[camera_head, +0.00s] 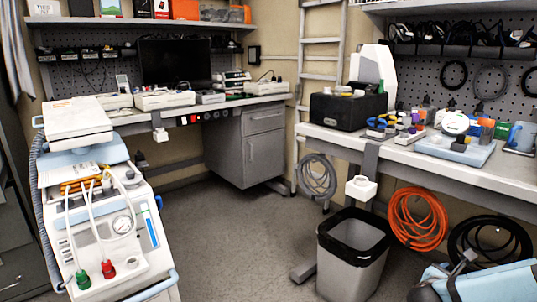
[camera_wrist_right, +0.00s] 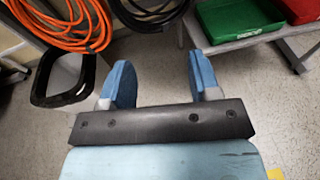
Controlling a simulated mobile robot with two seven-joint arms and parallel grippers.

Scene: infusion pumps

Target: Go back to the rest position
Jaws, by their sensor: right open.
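My right gripper (camera_wrist_right: 161,82) shows in the right wrist view with its two blue fingers wide apart and nothing between them. Grey floor shows through the gap. In the head view, my light-blue right arm (camera_head: 492,284) enters at the bottom right corner, below the right workbench. The gripper there is partly cut off by the lower edge. My left gripper is not in the head view.
A grey bin (camera_head: 352,262) with a black liner stands left of my right arm. Orange cable (camera_head: 417,222) and black cable (camera_head: 490,238) coils hang under the right workbench (camera_head: 440,162). A white medical cart (camera_head: 110,235) stands at left. The middle floor (camera_head: 235,235) is clear.

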